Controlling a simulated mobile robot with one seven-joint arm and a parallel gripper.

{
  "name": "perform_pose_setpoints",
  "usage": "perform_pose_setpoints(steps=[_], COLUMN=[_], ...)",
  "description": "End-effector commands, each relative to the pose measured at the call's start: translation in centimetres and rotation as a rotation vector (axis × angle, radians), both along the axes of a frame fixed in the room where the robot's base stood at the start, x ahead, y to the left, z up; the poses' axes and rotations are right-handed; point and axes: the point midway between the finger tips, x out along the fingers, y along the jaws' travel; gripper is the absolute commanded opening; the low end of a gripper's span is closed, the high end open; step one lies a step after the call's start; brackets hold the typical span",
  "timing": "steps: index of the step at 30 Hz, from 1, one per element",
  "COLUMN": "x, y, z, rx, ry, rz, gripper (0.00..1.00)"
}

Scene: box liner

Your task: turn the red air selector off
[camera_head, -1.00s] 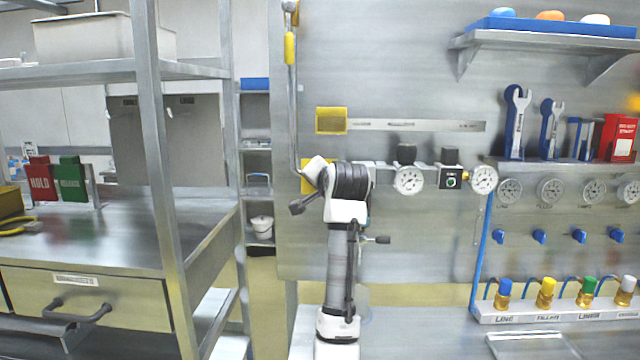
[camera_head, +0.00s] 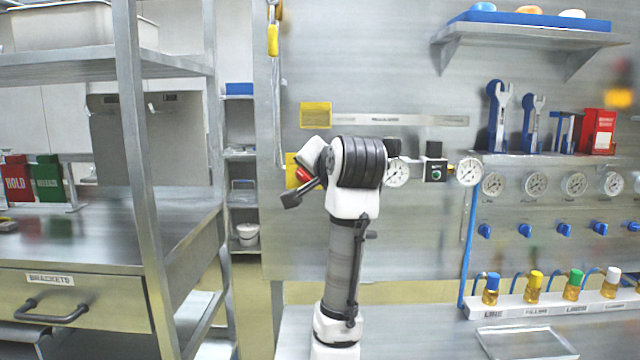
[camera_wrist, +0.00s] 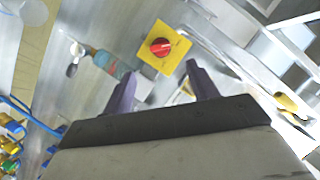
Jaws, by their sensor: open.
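The red air selector (camera_wrist: 160,47) is a round red knob on a yellow square plate (camera_wrist: 175,60), ahead of my gripper in the wrist view. In the head view a bit of the red knob (camera_head: 303,175) shows beside my wrist, with the yellow plate (camera_head: 291,172) partly hidden behind my arm. My gripper (camera_wrist: 160,82) is open and empty, its two fingers apart. The knob lies beyond the fingertips, between their directions, and is not touched. The exact angle of the knob's handle is hard to read.
Pressure gauges (camera_head: 470,171) and a black regulator (camera_head: 434,168) sit on the panel right of my arm. A yellow-handled lever (camera_head: 272,40) hangs above left. A metal bench with a drawer (camera_head: 75,305) stands at left. Blue valves (camera_head: 485,231) line the right panel.

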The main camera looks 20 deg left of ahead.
Motion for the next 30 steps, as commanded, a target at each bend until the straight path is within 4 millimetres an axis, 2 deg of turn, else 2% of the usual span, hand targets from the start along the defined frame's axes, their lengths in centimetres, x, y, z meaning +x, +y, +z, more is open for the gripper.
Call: perform_pose_setpoints(steps=[6,19,23,25,28,30], x=[-1.9,-2.2,-2.5,-3.2,-5.7,-8.4], y=[-1.3,-1.2,1.1,3.3,7.0,9.5], z=[0.6,0.7,0.6,0.7,1.1,1.4], rx=[0.0,-0.002,-0.018,-0.032,-0.046,-0.044], ry=[-0.001,-0.005,-0.134,-0.264,-0.494,-0.662], rz=[-0.001,0.0,0.011,0.023,0.05,0.073], gripper=[0.59,0.59,0.59,0.59,0.59,0.59])
